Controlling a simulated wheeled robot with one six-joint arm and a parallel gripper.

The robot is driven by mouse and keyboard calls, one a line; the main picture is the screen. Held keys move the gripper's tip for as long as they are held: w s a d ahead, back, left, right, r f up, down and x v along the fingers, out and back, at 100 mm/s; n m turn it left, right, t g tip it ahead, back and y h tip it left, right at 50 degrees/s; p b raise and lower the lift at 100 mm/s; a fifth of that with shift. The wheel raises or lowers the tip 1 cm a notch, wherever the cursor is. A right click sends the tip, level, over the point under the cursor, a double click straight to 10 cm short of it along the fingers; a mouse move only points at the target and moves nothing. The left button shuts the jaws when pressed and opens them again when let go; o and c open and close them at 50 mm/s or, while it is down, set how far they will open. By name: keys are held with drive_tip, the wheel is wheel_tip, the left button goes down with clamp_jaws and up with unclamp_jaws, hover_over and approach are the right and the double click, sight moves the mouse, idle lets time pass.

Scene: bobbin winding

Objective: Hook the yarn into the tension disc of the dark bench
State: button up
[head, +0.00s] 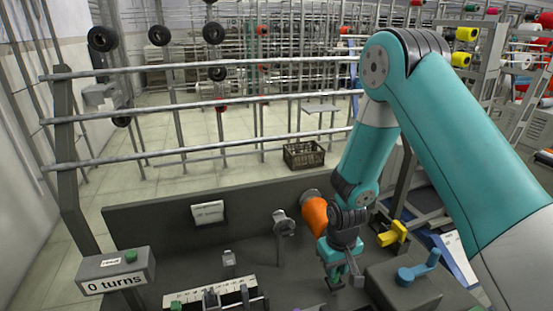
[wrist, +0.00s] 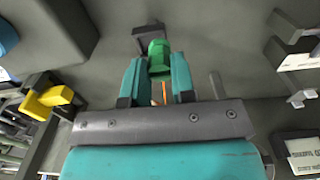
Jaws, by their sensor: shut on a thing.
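My gripper (head: 338,275) is low over the dark bench (head: 160,238), right of centre. In the wrist view its teal fingers (wrist: 157,68) are closed around a small green piece (wrist: 158,50). A short orange strand (wrist: 163,93), apparently the yarn, shows between the fingers. An orange cone (head: 314,214) stands just behind my gripper in the head view. A grey post with a round head (head: 283,221), perhaps the tension disc, stands to the left of the gripper, apart from it. The yarn's path cannot be followed in the head view.
A grey box with a blue crank (head: 418,268) and a yellow part (head: 393,234) are to the right. A counter reading "0 turns" (head: 116,278) and a white scale (head: 190,295) are at front left. Metal rails (head: 230,101) run behind the bench.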

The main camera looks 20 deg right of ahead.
drive_tip(key=w+a+r+p, duration=0.5)
drive_tip(key=w+r+p, duration=0.2)
drive_tip(key=r, duration=0.4)
drive_tip(key=w+a+r+p, duration=0.55)
drive_tip(key=w+r, duration=0.25)
drive_tip(key=r, duration=0.3)
drive_tip(key=f+b, duration=0.1)
drive_tip(key=f, duration=0.1)
drive_tip(key=f+b, duration=0.1)
drive_tip(key=f, duration=0.1)
drive_tip(key=f+b, duration=0.1)
drive_tip(key=f, duration=0.2)
drive_tip(key=shift+s+d+b, duration=0.2)
drive_tip(key=shift+d+b, duration=0.15)
drive_tip(key=shift+d, duration=0.05)
drive_tip(key=shift+r+p, duration=0.3)
drive_tip(key=shift+s, duration=0.1)
drive_tip(key=shift+f, duration=0.15)
drive_tip(key=shift+f+b, duration=1.4)
drive_tip(key=shift+f, duration=0.35)
drive_tip(key=shift+f, duration=0.1)
